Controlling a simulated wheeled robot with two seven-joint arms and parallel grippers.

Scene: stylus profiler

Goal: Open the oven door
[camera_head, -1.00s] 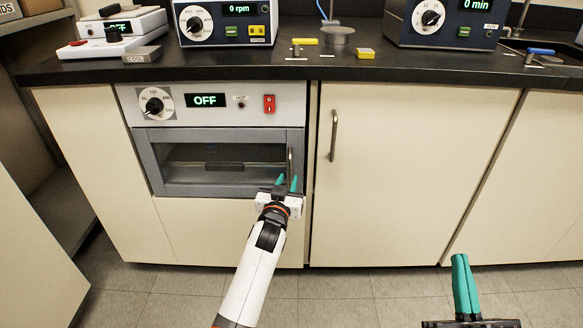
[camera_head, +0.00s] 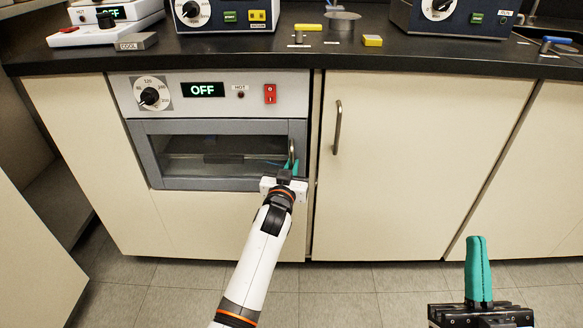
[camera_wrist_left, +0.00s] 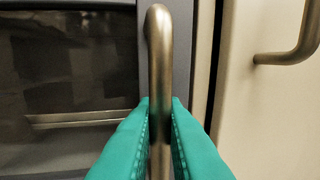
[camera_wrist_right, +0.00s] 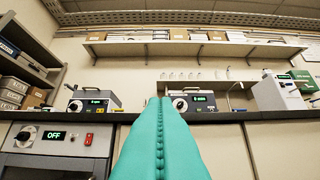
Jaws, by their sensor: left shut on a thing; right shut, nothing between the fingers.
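The oven (camera_head: 222,98) is built in under the counter, with a dial, a display reading OFF and a red switch. Its grey-framed glass door (camera_head: 215,184) looks closed. The vertical metal door handle (camera_head: 291,152) is at the door's right side. My left gripper (camera_head: 290,166) is at this handle. In the left wrist view the teal fingers are on both sides of the handle bar (camera_wrist_left: 159,60), shut on it. My right gripper (camera_head: 477,240) is shut and empty, low at the right and away from the oven. Its closed fingers fill the middle of the right wrist view (camera_wrist_right: 160,105).
A cream cabinet door (camera_head: 415,170) with its own vertical handle (camera_head: 337,127) is right beside the oven. The black counter (camera_head: 345,60) above carries instruments and small blocks. The tiled floor (camera_head: 350,280) in front looks clear.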

